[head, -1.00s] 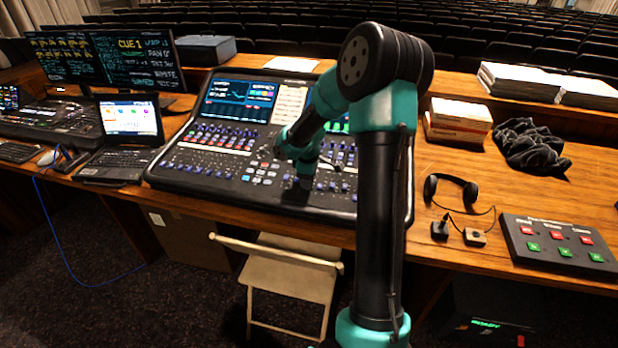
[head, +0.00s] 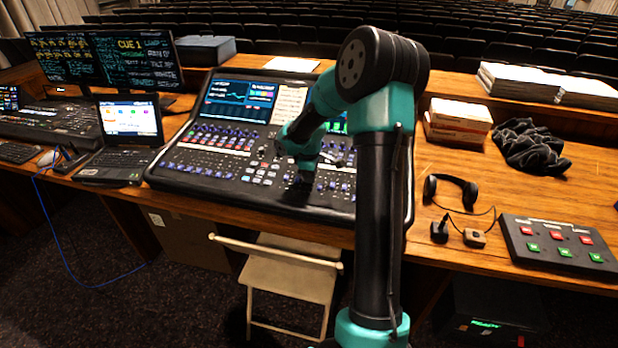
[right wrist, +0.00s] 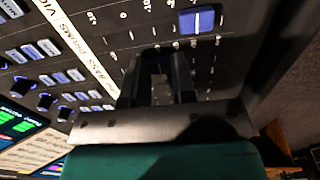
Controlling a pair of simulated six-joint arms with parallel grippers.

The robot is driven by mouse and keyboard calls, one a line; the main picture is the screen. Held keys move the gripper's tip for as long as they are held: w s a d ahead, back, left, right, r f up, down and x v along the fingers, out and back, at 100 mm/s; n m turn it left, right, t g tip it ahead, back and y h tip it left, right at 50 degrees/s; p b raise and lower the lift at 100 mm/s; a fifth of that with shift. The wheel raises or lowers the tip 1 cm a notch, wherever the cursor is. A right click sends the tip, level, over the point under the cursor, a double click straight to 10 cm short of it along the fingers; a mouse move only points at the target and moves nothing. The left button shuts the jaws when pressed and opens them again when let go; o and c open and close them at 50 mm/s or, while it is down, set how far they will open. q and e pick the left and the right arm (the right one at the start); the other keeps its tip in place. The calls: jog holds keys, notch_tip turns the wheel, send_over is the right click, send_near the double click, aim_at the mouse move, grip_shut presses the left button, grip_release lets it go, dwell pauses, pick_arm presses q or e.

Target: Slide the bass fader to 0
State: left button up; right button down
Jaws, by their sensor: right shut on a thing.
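The mixing desk (head: 215,185) stands on the wooden table in the head view. My right gripper (head: 302,184) points down at the fader rows near its front edge. In the right wrist view, my right gripper (right wrist: 158,58) is low over the panel, with its two dark fingers shut on the bass fader. The fader's cap is mostly hidden between the fingers. A white label strip (right wrist: 85,55) reads BASS and DRUMS, and the BASS end is nearest the fingers. Printed scale marks run beside the slots. My left gripper is not in view.
A blue-topped fader cap (right wrist: 197,19) sits close beside the fingers in the right wrist view. Knobs and buttons lie beyond the label strip. A laptop (head: 130,125) is left of the desk; headphones (head: 450,190) and a button box (head: 560,245) are to the right.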

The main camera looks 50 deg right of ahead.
jog(key=shift+w+d+r, duration=0.1)
jog(key=shift+w+d, duration=0.1)
jog(key=shift+d, duration=0.25)
jog(key=shift+w+d, duration=0.2)
jog(key=shift+d, duration=0.25)
jog(key=c, duration=0.9)
grip_release()
jog(key=shift+r, duration=0.15)
jog(key=r, duration=0.5)
jog(key=a+r, duration=0.1)
jog(key=r, duration=1.1)
jog(key=shift+s+a, duration=0.35)
jog(key=shift+s, duration=0.05)
